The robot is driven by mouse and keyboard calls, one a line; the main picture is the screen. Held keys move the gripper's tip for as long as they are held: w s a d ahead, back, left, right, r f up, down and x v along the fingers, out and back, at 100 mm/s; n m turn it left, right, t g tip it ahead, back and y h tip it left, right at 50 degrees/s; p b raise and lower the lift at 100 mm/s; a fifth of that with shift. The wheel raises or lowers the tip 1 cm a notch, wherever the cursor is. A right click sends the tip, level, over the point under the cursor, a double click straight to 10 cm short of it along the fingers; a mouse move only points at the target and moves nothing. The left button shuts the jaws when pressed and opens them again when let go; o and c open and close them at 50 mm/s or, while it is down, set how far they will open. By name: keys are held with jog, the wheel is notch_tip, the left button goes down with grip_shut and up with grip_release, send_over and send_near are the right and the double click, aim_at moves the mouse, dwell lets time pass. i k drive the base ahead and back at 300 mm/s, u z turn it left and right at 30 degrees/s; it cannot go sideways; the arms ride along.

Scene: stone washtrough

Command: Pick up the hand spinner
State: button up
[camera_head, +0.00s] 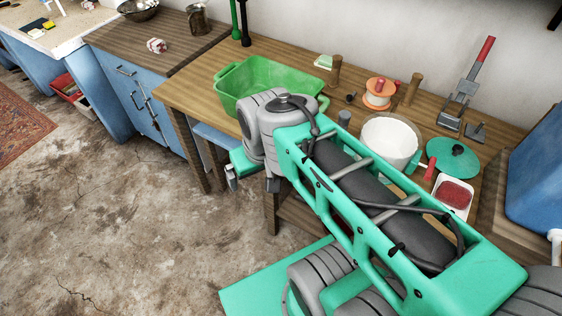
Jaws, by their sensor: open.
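I cannot tell for certain which object is the hand spinner. A round orange and white piece with a red knob (380,92) stands on the wooden table between two short wooden posts, and a small dark object (350,97) lies to its left. My gripper (252,184) hangs at the table's front edge, below and in front of the green basin, partly hidden by my arm. It is open, with nothing seen between its fingers. It is well apart from both pieces.
The green basin (262,78) stands at the table's left. A white pot (390,140), teal lid (452,160), red-filled tray (454,194) and red-handled lever press (466,88) stand to the right. A blue container (540,170) borders the right. My arm covers the table's front.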

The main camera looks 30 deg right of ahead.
aim_at(396, 139)
jog(key=z, duration=1.6)
